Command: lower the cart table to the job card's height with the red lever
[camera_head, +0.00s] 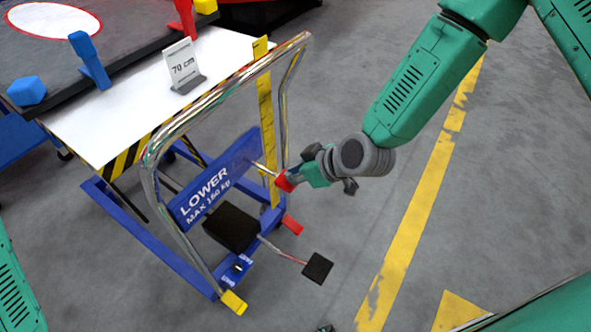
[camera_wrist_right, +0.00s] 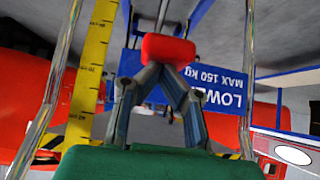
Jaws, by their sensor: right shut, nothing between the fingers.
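The cart table (camera_head: 130,110) has a white top with a black-and-yellow striped edge. The job card (camera_head: 182,62) stands on it and reads 70 cm. A yellow height scale (camera_head: 265,110) rises beside the chrome handle; it also shows in the right wrist view (camera_wrist_right: 90,75), its numbers too small to read surely. The red lever (camera_head: 284,181) sticks out beside the blue LOWER panel (camera_head: 212,182). My right gripper (camera_head: 296,177) is shut with its fingertips at the lever's red end (camera_wrist_right: 168,47), not gripping it; contact is unclear. My left gripper is out of view.
The chrome handle (camera_head: 222,92) arches around the lever's side of the cart. A black pedal (camera_head: 317,268) juts out low, near red (camera_head: 292,225) and yellow (camera_head: 234,302) feet. A dark platform with blue pieces (camera_head: 90,60) adjoins the table. The grey floor at right is clear.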

